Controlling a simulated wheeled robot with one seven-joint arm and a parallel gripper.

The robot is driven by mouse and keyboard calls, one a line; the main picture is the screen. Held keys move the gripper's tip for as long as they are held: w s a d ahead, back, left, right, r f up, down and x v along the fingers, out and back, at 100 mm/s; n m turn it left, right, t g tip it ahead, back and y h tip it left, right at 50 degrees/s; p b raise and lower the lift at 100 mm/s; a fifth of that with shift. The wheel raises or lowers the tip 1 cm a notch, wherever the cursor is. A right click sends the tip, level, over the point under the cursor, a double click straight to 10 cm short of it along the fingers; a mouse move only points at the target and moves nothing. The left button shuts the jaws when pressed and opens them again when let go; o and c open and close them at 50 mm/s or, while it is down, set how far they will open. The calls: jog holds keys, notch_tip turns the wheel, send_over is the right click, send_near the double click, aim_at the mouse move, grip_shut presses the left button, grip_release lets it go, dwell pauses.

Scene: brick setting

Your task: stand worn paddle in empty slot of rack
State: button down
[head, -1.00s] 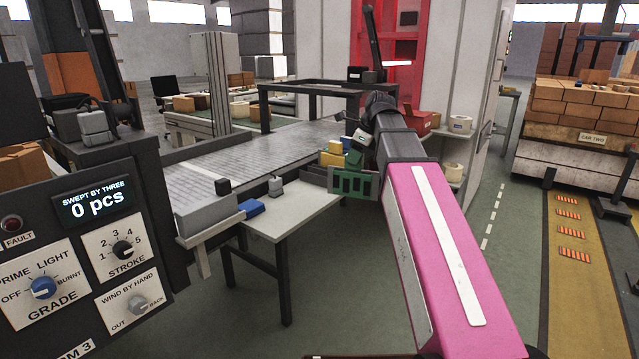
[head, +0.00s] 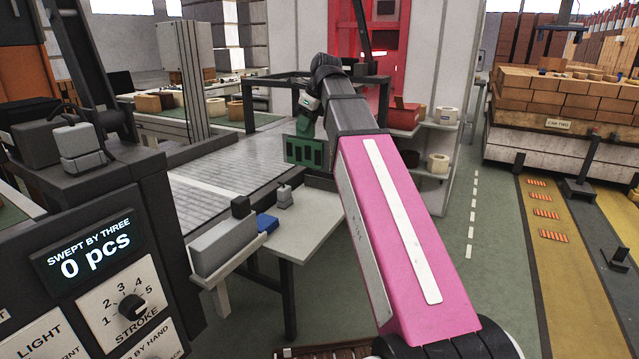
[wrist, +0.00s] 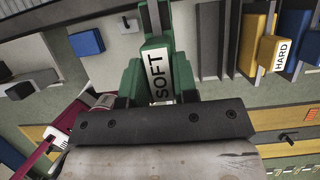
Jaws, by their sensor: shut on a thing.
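My gripper (head: 308,118) is at the end of my pink arm, over the far end of the white table. It is shut on the worn paddle (head: 303,151), a green piece whose slotted plate hangs below it. In the wrist view the green piece (wrist: 130,84) carries a white label reading SOFT. The fingertips are hard to make out there. A yellow paddle (wrist: 268,52) labelled HARD stands at the right in the wrist view, beside dark grey upright rails that look like the rack (wrist: 207,40). A blue piece is right of it. I cannot make out the empty slot.
The white table (head: 318,222) carries a blue block (head: 266,223) and a small grey weight (head: 284,196). A grey slatted conveyor bed (head: 215,180) lies behind it. A control panel (head: 100,265) stands close at left. Shelves with a red bin (head: 403,116) are right of my arm.

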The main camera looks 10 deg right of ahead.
jog(key=shift+w, duration=0.25)
jog(key=w+d+f, duration=0.6)
jog(key=d+f, duration=0.3)
jog(key=f, duration=0.2)
jog(key=shift+d, duration=0.3)
jog(key=shift+s, duration=0.1)
jog(key=c, duration=0.9)
grip_release()
jog(key=v, duration=1.2)
jog(key=shift+a+r, duration=0.1)
jog(key=shift+r, duration=0.05)
